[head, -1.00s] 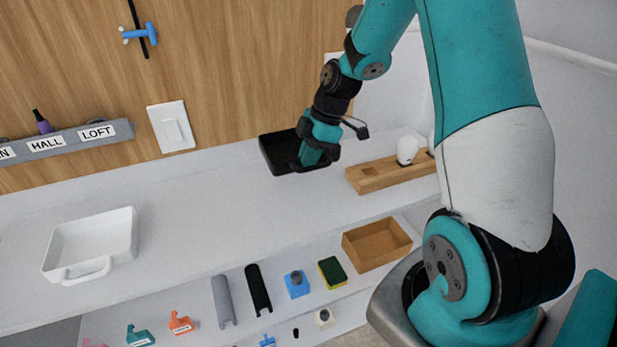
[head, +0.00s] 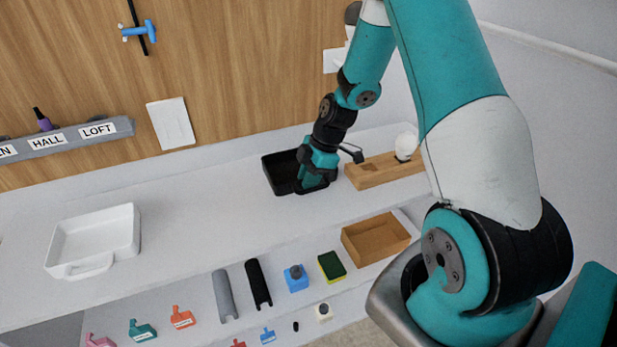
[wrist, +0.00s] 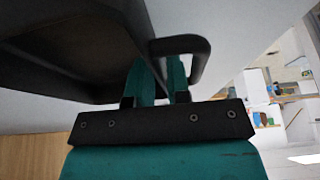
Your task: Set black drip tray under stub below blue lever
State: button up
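The black drip tray (head: 268,177) is at the back right of the white counter in the head view, at my gripper's left. My gripper (head: 312,182) is shut on the tray's handle, which shows as a dark loop (wrist: 204,58) at the teal fingers in the wrist view. The tray looks about level; I cannot tell whether it touches the counter. The blue lever (head: 140,31) is on a thin black pipe on the wood wall at the upper left. The pipe's short black stub (head: 144,48) ends below the lever, above the counter.
A white handled tray (head: 95,238) stands on the counter's left. A wooden block (head: 368,176) with a white bulb is right of my gripper. A labelled grey rail (head: 70,140) juts from the wall. The middle counter is clear. A lower shelf holds a brown box (head: 375,240) and small items.

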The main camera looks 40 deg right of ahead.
jog(key=shift+o, duration=0.6)
jog(key=shift+r, duration=0.15)
jog(key=b+v, duration=0.2)
jog(key=v, duration=0.9)
jog(key=s+a+r+m, duration=0.2)
jog(key=s+a+r, duration=0.15)
jog(key=a, duration=0.55)
jog(key=s+a+r+m, duration=0.1)
jog(key=s+a+r, duration=0.2)
jog(key=a+r, duration=0.35)
jog(key=s+a+m+g, duration=0.1)
jog(key=s+a+m, duration=0.3)
jog(key=s+a, duration=0.6)
jog(key=s, duration=0.4)
jog(key=shift+s+a+r+m, duration=0.25)
jog(key=shift+s+a+m, duration=0.1)
jog(key=shift+a+m, duration=0.05)
